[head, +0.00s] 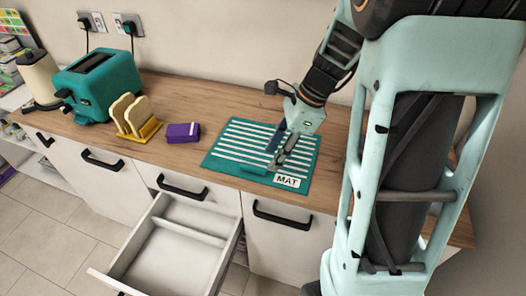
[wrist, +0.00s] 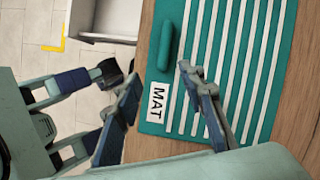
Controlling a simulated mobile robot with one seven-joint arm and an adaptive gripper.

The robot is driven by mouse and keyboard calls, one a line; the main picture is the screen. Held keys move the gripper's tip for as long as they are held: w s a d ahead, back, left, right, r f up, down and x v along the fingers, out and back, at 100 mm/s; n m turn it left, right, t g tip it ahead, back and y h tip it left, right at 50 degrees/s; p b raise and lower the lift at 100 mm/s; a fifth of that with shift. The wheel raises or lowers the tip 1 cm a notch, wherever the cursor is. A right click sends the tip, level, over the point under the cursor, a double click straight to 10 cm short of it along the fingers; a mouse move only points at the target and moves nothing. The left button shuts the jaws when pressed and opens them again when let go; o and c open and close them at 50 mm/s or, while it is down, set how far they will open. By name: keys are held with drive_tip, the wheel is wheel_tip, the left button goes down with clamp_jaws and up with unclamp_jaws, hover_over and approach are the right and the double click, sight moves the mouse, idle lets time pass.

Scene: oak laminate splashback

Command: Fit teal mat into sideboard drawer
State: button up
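The teal mat (head: 222,158) with white stripes lies flat on the wooden worktop, its "MAT" label at the front right corner. A raised teal grip bar (head: 256,170) shows near its front edge, and in the wrist view (wrist: 170,45). My gripper (head: 275,156) is over the mat. In the wrist view its fingers (wrist: 158,80) are apart with nothing between them; one overlaps the mat and the other is beyond its label edge. The sideboard drawer (head: 140,222) is pulled out below the worktop's front, with a divider inside and no items visible in it.
A purple box (head: 183,133), a toast rack (head: 150,131) with bread, a teal toaster (head: 98,84) and a cream canister (head: 40,78) stand left of the mat. Shut drawers with black handles flank the open one. Worktop between purple box and mat is narrow.

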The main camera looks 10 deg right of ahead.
sight(266, 168)
drive_tip(key=shift+d+b+x, duration=0.15)
drive_tip(key=shift+b+x, duration=0.1)
drive_tip(key=shift+x, duration=1.15)
drive_tip(key=shift+d+b+x, duration=0.15)
drive_tip(key=shift+b+x, duration=0.05)
drive_tip(key=shift+x, duration=1.15)
drive_tip(key=shift+w+f, duration=0.1)
drive_tip(key=shift+w, duration=0.05)
drive_tip(key=shift+c, duration=0.4)
clamp_jaws()
